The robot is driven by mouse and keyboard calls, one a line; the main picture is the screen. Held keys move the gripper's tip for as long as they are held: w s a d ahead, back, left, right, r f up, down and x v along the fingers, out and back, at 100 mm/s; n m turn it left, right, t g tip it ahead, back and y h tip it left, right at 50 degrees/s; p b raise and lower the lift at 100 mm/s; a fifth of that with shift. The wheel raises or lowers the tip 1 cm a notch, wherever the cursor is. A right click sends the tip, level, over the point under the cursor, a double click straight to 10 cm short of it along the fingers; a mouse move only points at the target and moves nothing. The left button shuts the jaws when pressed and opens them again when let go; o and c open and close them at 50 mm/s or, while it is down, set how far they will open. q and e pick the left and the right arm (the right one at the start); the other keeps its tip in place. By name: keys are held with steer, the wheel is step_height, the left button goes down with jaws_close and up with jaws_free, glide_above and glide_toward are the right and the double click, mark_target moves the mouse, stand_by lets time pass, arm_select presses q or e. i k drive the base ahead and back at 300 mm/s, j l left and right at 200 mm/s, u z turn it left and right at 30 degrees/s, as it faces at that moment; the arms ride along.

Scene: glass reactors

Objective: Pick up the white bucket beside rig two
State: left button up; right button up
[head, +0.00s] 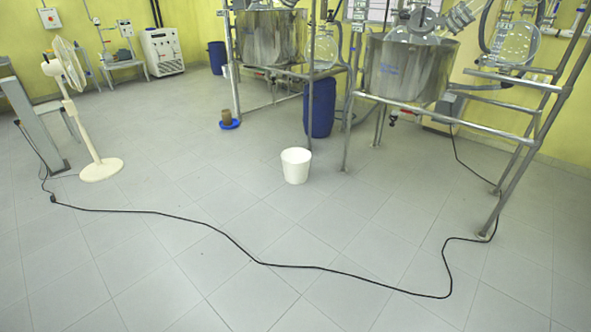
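The white bucket (296,166) stands upright on the grey tiled floor, near the middle of the head view. Its open top faces up, and it looks empty. It stands in front of a blue drum (319,108) and just left of the front leg of the right-hand glass reactor rig (408,68). A second reactor rig (270,36) stands further back, to the left of it. Neither of my grippers is in the head view.
A black cable (262,262) runs across the floor in front of the bucket, from the white fan (98,168) to the right rig's legs. A brown pot on a blue dish (229,122) stands back left. The floor around the bucket's front and left is clear.

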mark_target(297, 161)
steer(key=i+l+z, duration=0.15)
steer(key=i+z, duration=0.15)
steer(key=i, duration=2.8)
